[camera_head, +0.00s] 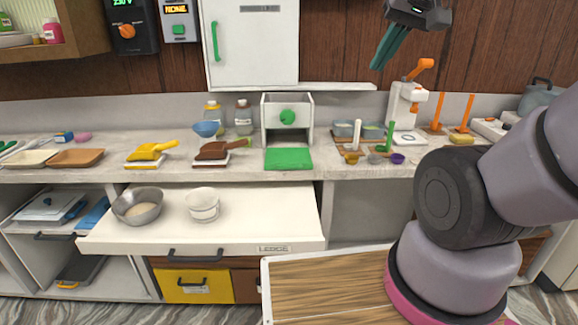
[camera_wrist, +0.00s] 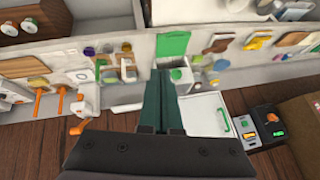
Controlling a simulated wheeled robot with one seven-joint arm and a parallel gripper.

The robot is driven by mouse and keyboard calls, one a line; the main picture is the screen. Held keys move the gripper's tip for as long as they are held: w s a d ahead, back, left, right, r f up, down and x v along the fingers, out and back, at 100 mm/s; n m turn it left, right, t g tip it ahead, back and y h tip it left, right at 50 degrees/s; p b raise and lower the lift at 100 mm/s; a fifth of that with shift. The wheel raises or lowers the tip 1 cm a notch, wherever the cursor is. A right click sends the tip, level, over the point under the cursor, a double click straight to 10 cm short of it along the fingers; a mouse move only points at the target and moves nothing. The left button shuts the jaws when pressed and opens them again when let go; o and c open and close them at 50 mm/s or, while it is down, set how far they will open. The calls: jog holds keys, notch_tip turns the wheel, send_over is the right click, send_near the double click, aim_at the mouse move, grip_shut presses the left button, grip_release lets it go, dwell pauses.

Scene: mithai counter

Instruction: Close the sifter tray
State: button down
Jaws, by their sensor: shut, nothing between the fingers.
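A white box (camera_head: 304,110) with a round green knob (camera_head: 287,117) on its front stands at the back of the counter; it looks like the sifter. I cannot tell for sure which part is its tray or how far out it stands. A flat green mat (camera_head: 288,158) lies in front of it. In the wrist view the green mat (camera_wrist: 172,44) shows beyond my fingers, and the box is partly hidden by them. My gripper (camera_head: 378,64) is shut and empty, high in front of the wall, above and to the right of the box, touching nothing.
A white wall cabinet (camera_head: 250,45) with a green handle hangs above the box. A pulled-out ledge (camera_head: 250,220) holds a metal bowl (camera_head: 138,206) and a white pot (camera_head: 203,204). A press (camera_head: 405,105) and small cups stand right of the box. Brown and yellow scoops lie left.

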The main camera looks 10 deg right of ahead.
jog(key=w+a+f+n+g+h, duration=0.1)
jog(key=w+a+f+n, duration=0.2)
jog(key=w+f+n, duration=0.6)
jog(key=w+a+f+n+g+h, duration=0.1)
jog(key=w+a+f+n, duration=0.35)
jog(key=n, duration=0.75)
jog(key=w+a+f+n+g, duration=0.1)
jog(key=w+a+f+n, duration=0.25)
jog(key=f+n, duration=0.35)
jog(key=w+a+f+n, duration=0.3)
jog(key=a+f+n, duration=0.15)
jog(key=n, duration=0.45)
jog(key=w+x, duration=0.2)
jog(key=x, duration=1)
jog(key=shift+w+d+r, duration=0.2)
jog(key=shift+d+r, duration=0.05)
jog(key=shift+w, duration=0.1)
